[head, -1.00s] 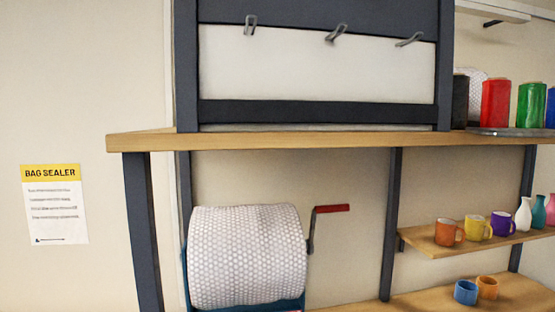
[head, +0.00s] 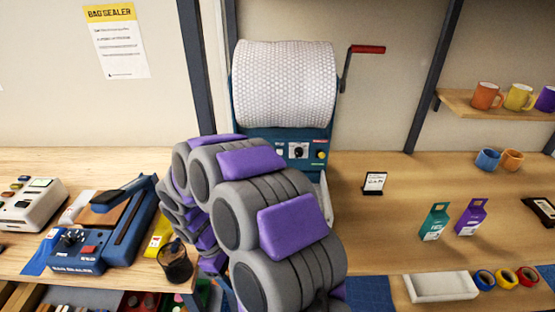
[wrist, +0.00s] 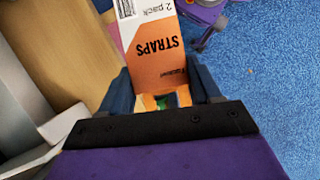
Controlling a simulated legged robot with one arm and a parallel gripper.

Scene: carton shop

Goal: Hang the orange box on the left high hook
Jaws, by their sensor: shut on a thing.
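In the wrist view my gripper (wrist: 162,100) is shut on the orange box (wrist: 160,63). The box is orange with a white top part and a barcode, and reads "STRAPS" and "2 pack". It sits between the two dark blue fingers, with blue floor showing beside it. In the head view my grey and purple arm stands in front of the bench, and my gripper and the orange box are hidden. The hooks are out of view in both current frames.
The bench top (head: 400,220) carries a teal box (head: 435,222), a purple box (head: 470,217) and a small sign (head: 374,183). A bubble-wrap roll (head: 285,85) with a red crank is behind my arm. A blue bag sealer (head: 100,230) and a black cup (head: 175,262) are at left.

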